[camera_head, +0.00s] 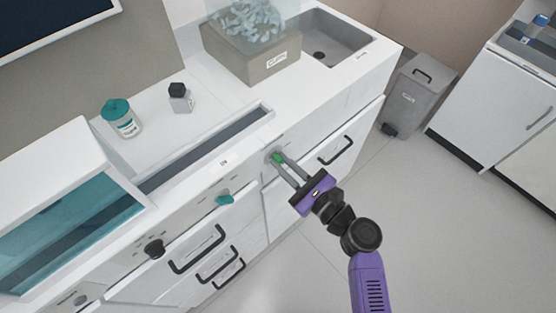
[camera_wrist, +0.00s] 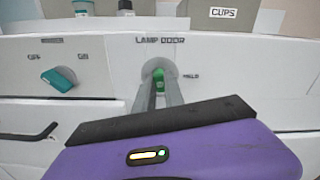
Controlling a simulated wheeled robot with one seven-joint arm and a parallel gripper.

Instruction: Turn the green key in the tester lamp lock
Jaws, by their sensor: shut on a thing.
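The green key (camera_wrist: 159,74) sits in the round grey lamp lock (camera_wrist: 150,66) on the white front panel, under a label reading LAMP DOOR. It also shows in the head view (camera_head: 277,157). My gripper (camera_wrist: 159,92) reaches straight at the panel, and its two grey fingers are shut on the green key. In the head view my gripper (camera_head: 280,162) meets the panel just below the counter edge. The fingers hide part of the key, so its exact angle is hard to tell. A small label stands to the right of the lock.
A teal knob (camera_wrist: 59,79) with an off/on label is left of the lock. A black knob (camera_head: 154,249) and drawers with black handles are further left and below. A cups box (camera_head: 268,66), a sink (camera_head: 325,45) and a teal-lidded jar (camera_head: 121,118) are on the counter.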

